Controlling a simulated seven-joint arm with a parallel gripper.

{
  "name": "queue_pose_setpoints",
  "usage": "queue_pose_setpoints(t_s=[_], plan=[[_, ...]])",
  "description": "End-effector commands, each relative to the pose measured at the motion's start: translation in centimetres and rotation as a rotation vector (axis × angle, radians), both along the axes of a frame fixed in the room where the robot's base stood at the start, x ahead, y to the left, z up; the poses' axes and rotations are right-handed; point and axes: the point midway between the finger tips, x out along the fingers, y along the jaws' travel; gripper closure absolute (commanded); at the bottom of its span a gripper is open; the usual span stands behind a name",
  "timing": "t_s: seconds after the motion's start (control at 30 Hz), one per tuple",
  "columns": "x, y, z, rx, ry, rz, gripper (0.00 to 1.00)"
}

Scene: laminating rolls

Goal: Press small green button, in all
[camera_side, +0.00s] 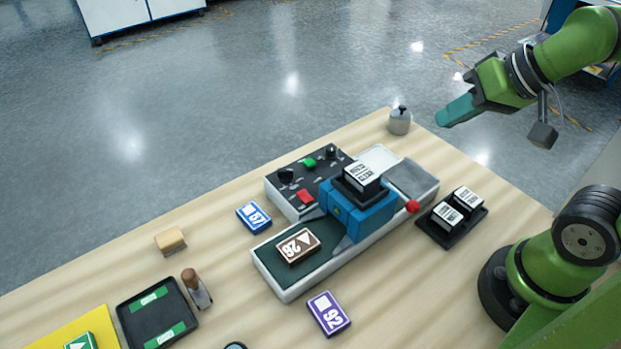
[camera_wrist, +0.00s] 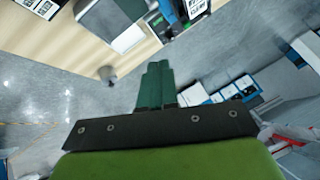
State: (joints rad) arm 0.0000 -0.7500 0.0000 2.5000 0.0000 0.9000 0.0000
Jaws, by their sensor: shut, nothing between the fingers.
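The small green button (camera_side: 309,162) sits on the dark top of a control box (camera_side: 283,180) at the back left of the laminating machine. A red button (camera_side: 305,196) and black knobs are on the same panel. My gripper (camera_side: 442,119) is at the upper right in the side view, raised and apart from the panel, beyond the table's far edge. Its teal fingers are together and empty; they also show in the wrist view (camera_wrist: 155,88). The green button cannot be made out in the wrist view.
The blue machine head (camera_side: 357,214) with a red-knobbed lever (camera_side: 412,206) stands beside the control box. A grey metal weight (camera_side: 400,121) stands at the table's back corner. A black tray (camera_side: 452,218) with white-labelled blocks lies right. A brown card block (camera_side: 298,246) lies on the green bed.

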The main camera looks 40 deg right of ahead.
Motion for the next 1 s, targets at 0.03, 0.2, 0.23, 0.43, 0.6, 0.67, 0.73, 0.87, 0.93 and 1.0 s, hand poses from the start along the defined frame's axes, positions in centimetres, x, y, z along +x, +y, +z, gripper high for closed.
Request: queue_pose_setpoints(t_s=[0.03,0.2,0.23,0.43,0.6,0.67,0.73,0.87,0.93,1.0], plan=[[0.0,0.0,0.0,0.000,0.000,0.000,1.00],[0.0,0.0,0.0,0.000,0.000,0.000,1.00],[0.0,0.0,0.0,0.000,0.000,0.000,1.00],[0.0,0.0,-0.1,0.000,0.003,0.002,1.00],[0.6,0.4,-1.4,0.005,0.069,0.011,1.00],[1.3,0.9,-2.0,0.025,0.105,0.013,1.00],[2.5,1.7,-2.6,0.074,0.149,-0.002,1.00],[5.6,3.9,-3.7,0.216,0.226,-0.084,1.00],[7.4,5.1,-4.3,0.303,0.266,-0.149,1.00],[9.5,6.3,-5.0,0.395,0.304,-0.227,1.00]])
